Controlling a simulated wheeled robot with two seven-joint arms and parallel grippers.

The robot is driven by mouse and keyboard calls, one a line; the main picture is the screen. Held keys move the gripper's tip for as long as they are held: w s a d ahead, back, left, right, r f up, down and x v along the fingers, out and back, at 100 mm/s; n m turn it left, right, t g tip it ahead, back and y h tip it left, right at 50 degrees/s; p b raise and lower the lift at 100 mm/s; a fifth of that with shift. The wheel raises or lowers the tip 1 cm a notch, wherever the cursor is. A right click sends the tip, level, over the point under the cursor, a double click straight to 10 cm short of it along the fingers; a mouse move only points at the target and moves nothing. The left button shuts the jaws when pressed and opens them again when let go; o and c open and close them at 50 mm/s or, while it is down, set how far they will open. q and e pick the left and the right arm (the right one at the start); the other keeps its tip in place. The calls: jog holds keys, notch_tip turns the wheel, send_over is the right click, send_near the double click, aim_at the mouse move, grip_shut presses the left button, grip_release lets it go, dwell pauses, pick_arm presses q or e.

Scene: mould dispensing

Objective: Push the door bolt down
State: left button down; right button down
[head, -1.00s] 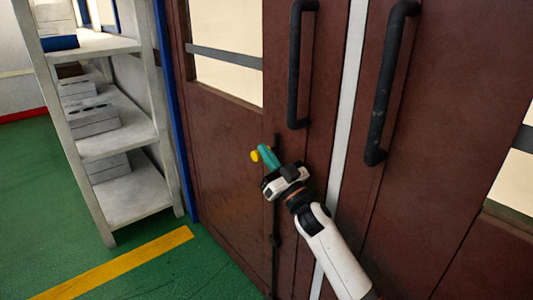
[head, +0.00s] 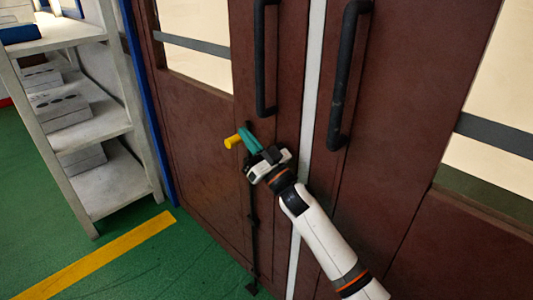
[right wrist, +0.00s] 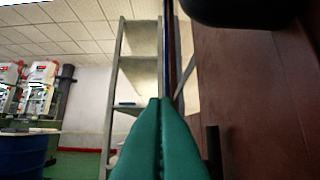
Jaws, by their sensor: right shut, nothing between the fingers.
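The door bolt is a dark vertical rod (head: 253,235) on the left brown door leaf, with a yellow knob (head: 233,140) sticking out near its upper end. My right gripper (head: 245,138) has its green fingers shut and empty, tips close beside the knob. I cannot tell whether they touch it. The fingers and hand hide part of the rod. In the right wrist view the green fingers (right wrist: 160,101) are together, with the brown door to their right; the yellow knob does not show there. My left gripper is not in view.
Black door handles stand above the bolt, on the left leaf (head: 260,65) and the right leaf (head: 346,85). A grey shelf (head: 110,185) with boxes stands at the left. Green floor with a yellow stripe (head: 105,250) lies open below.

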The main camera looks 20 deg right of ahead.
jog(key=v, duration=0.7)
jog(key=shift+w, duration=0.15)
jog(key=shift+d+f, duration=0.1)
jog(key=shift+f, duration=0.05)
